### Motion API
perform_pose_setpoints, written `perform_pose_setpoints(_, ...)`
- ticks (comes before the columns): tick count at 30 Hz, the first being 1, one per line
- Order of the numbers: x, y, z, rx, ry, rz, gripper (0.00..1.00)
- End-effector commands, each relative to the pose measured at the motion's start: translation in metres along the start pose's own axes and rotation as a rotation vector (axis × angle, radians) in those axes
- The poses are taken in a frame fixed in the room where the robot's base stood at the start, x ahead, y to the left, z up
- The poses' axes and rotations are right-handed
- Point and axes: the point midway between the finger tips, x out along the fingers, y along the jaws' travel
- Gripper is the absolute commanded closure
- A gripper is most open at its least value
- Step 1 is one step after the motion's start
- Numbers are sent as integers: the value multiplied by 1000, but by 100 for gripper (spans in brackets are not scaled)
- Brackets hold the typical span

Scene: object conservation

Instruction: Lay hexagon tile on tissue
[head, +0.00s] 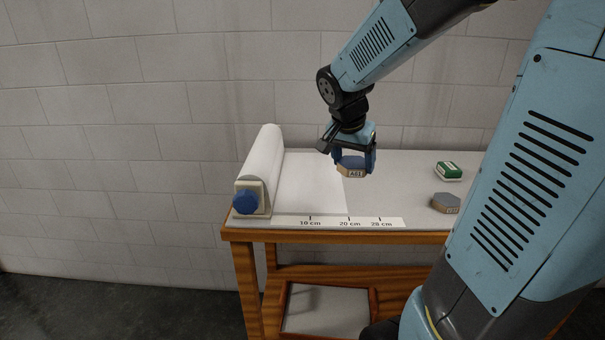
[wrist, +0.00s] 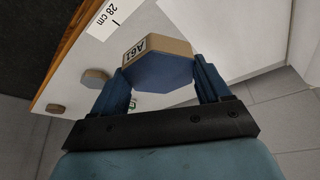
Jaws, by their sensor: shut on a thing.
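My gripper (head: 354,162) is shut on a hexagon tile (head: 351,171), gripping it by two opposite sides. The tile has a blue-grey face and a tan edge labelled A61; it fills the middle of the wrist view (wrist: 158,73) between the two fingers. It is held above the table, near the right edge of the tissue in the head view. The tissue (head: 308,184) is a white sheet unrolled from the roll (head: 263,158) at the table's left end. The sheet also shows at the upper right of the wrist view (wrist: 225,30).
Another hexagon tile (head: 445,203) lies on the right of the table, with a green and white box (head: 449,171) behind it. A ruler strip (head: 330,222) marked in cm runs along the front edge. The wrist view shows a further small tile (wrist: 55,108).

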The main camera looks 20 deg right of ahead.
Motion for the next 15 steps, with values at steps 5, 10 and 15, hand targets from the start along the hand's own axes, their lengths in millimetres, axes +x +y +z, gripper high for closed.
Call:
perform_pose_setpoints(5, 5, -13, 2, -4, -2, 1, 62)
perform_pose_setpoints(10, 19, -44, 4, -11, -2, -1, 62)
perform_pose_setpoints(15, 33, -74, 4, -11, -2, -3, 62)
